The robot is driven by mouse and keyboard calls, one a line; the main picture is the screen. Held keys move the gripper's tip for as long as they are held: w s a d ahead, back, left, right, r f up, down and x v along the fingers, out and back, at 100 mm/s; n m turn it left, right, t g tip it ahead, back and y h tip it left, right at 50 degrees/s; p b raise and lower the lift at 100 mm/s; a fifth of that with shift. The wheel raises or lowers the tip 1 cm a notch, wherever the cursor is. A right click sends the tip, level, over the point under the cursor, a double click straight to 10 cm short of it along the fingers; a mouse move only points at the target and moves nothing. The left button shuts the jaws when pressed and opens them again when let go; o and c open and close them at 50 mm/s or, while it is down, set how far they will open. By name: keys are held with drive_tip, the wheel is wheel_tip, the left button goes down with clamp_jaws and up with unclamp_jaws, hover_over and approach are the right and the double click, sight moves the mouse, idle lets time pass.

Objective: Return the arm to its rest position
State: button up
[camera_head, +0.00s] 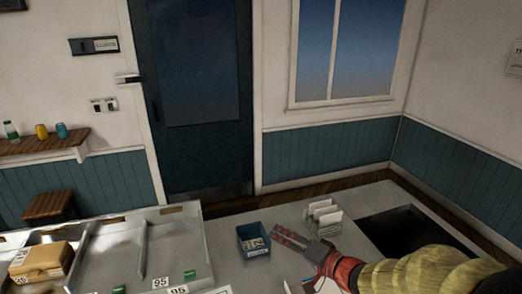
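My arm reaches in from the lower right in the head view, with a yellowish padded cover and a red wrist. No object shows in the fingers. Their spacing is too small to judge here.
A white rack (323,217) stands just behind my gripper. A dark opening (415,235) lies in the counter at right. Metal compartment trays (143,250) with a tan box (40,262) fill the left. A door (200,100) and window are behind.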

drive_tip(key=s+d+r+h, duration=0.3)
drive_tip(key=d+r+h, duration=0.15)
drive_tip(key=d, duration=0.25)
drive_tip(key=s+d+r+h, duration=0.2)
drive_tip(key=d+r+h, duration=0.1)
drive_tip(key=d+h, duration=0.35)
drive_tip(key=s+a+n+g, duration=0.1)
drive_tip(key=s+n+g, duration=0.1)
drive_tip(key=s, duration=0.9)
drive_tip(key=s+a+f+n+g+y, duration=0.1)
drive_tip(key=s+g, duration=0.3)
drive_tip(key=s, duration=0.8)
drive_tip(key=shift+a+f+n, duration=0.3)
drive_tip(key=shift+a+n, duration=0.2)
drive_tip(key=shift+n, duration=0.3)
